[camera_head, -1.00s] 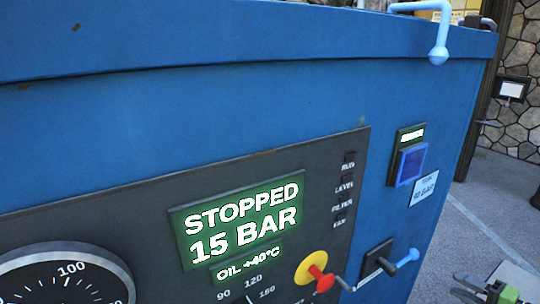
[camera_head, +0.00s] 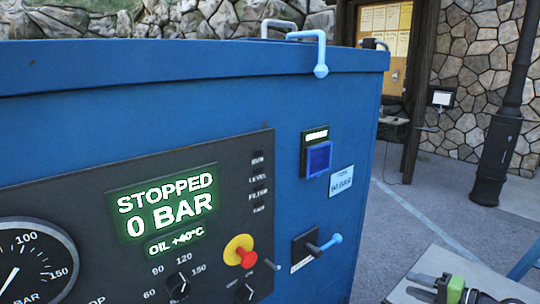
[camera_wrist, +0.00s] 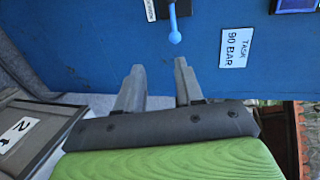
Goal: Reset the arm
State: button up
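My gripper (camera_wrist: 158,85) shows in the wrist view with its two grey fingers apart and nothing between them. It also shows in the head view (camera_head: 425,284) at the lower right, partly cut off by the bottom edge, beside the blue cabinet (camera_head: 190,105). In the wrist view the fingers point toward the cabinet's blue face, below a light-blue lever (camera_wrist: 174,28) and left of a white label (camera_wrist: 235,48) reading "TASK 90 BAR". They look apart from the lever.
The cabinet panel carries a green display (camera_head: 163,205) reading "STOPPED 0 BAR", a pressure gauge (camera_head: 35,265), a red-and-yellow button (camera_head: 240,251) and a blue square button (camera_head: 319,158). Open paving (camera_head: 420,210) lies to the right, with a dark post (camera_head: 497,150) beyond.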

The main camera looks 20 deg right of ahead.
jog(key=w+a+r+n+g, duration=0.35)
jog(key=w+a+g, duration=0.4)
jog(key=a, duration=0.65)
jog(key=a+r+n+g+h, duration=0.1)
jog(key=a+r+n, duration=0.1)
jog(key=a, duration=0.5)
jog(key=a+r+n+g+h, duration=0.1)
jog(key=a+r+n, duration=0.15)
jog(key=a, duration=0.45)
jog(key=s+a+r+n+h, duration=0.3)
jog(key=s+a+r, duration=0.1)
jog(key=s+a, duration=0.6)
jog(key=s+a+n+t+h, duration=0.1)
jog(key=s+a+n, duration=0.1)
jog(key=s, duration=1)
jog(key=shift+s+f+n, duration=0.15)
jog(key=shift+f+n, duration=0.15)
jog(key=shift+f, duration=0.1)
